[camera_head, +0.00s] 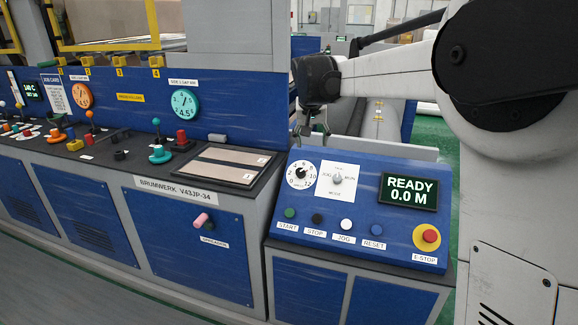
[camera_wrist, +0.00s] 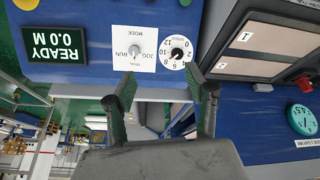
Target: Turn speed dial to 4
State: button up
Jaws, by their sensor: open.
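The speed dial (camera_head: 301,175) is a round white face with numbers from 0 to 12 and a small black knob, at the upper left of the blue control panel (camera_head: 350,252). Its exact setting is too small to read. It also shows upside down in the wrist view (camera_wrist: 177,48). My gripper (camera_head: 312,138) is open and empty, above and behind the panel's top edge near the dial, touching nothing visible. In the wrist view my gripper (camera_wrist: 161,82) has its fingers spread apart, with the dial beyond them, nearer the right finger.
The mode switch (camera_head: 338,180) sits right of the dial, then a display (camera_head: 409,192) reading READY 0.0 M. Several buttons, including START (camera_head: 289,212), and a red E-stop (camera_head: 429,236) lie below. A framed tray (camera_head: 216,162) stands left. Space above the panel is clear.

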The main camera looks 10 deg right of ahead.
jog(key=w+a+f+p, duration=0.15)
jog(key=w+f, duration=0.35)
jog(key=w, duration=0.6)
jog(key=m+g+h+p, duration=0.1)
send_near(300, 171)
jog(key=x, duration=1)
jog(key=shift+f+p, duration=0.3)
jog(key=c, duration=1.1)
